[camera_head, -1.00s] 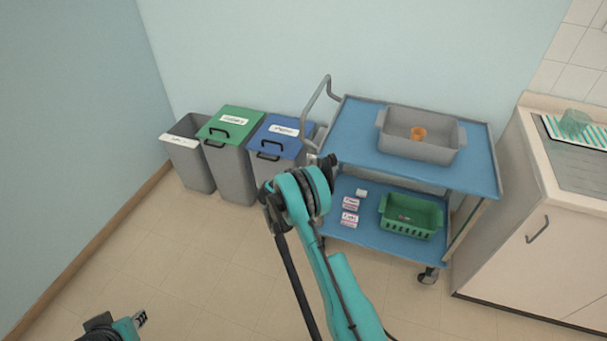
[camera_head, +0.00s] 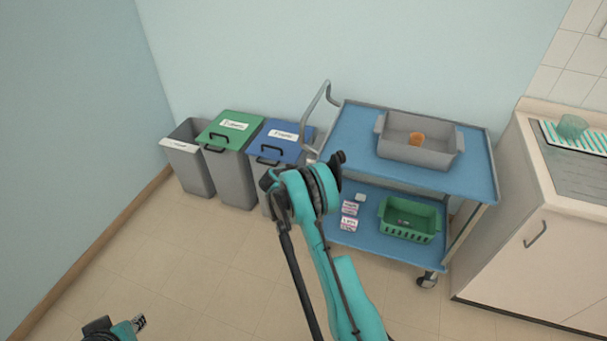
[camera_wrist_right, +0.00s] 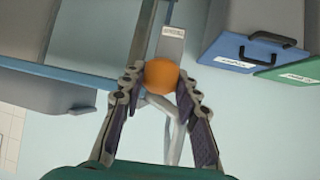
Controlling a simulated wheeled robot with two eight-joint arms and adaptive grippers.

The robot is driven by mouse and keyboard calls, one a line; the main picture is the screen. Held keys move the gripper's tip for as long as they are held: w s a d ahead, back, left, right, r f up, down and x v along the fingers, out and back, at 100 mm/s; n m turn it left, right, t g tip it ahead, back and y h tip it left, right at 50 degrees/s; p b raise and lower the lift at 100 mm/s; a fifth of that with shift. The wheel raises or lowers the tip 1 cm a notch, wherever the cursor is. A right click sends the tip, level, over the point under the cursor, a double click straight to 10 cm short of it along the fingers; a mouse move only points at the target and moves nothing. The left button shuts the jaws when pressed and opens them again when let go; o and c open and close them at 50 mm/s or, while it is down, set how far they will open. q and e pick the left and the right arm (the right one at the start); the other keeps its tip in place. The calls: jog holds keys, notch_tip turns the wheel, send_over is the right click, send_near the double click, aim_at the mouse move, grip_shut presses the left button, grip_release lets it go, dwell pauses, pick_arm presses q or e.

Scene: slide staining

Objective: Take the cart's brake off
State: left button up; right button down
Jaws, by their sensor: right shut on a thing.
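The cart (camera_head: 355,155) is blue with two shelves and stands against the wall, with a grey push handle (camera_head: 320,105) at its left end. In the right wrist view, an orange ball knob (camera_wrist_right: 160,77) sits between the fingertips of my right gripper (camera_wrist_right: 160,84), which is shut on it. A grey plate with a small white label (camera_wrist_right: 172,47) shows just beyond the knob. In the head view, my right arm hides the knob and the right gripper. My left gripper (camera_head: 138,322) is at the lower left, far from the cart; its opening is unclear.
Grey, green (camera_head: 230,125) and blue (camera_head: 279,138) bins stand left of the cart. A grey tub (camera_head: 440,155) with an orange cup is on the top shelf, and a green basket (camera_head: 407,234) below. A sink counter (camera_head: 530,230) stands right. Front-left floor is clear.

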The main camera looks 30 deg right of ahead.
jog(key=c, duration=1.1)
grip_release()
jog(key=shift+d, duration=0.1)
jog(key=v, duration=1.2)
jog(key=s+a+r+n+y, duration=0.2)
jog(key=s+a+r+n, duration=0.15)
jog(key=s+r, duration=0.3)
jog(key=s+a+r+n+y, duration=0.2)
jog(key=s+a+r, duration=0.2)
jog(key=s+r, duration=0.25)
jog(key=s+a+n+y, duration=0.2)
jog(key=s+a, duration=0.1)
jog(key=s, duration=0.3)
jog(key=s+a+r+n+t+y, duration=0.1)
jog(key=s+a+n, duration=0.1)
jog(key=s+a, duration=0.2)
jog(key=s+a+n+y, duration=0.2)
jog(key=s+a, duration=0.2)
jog(key=s, duration=0.6)
jog(key=shift+r+t+y, duration=0.15)
jog(key=shift+t+y, duration=0.15)
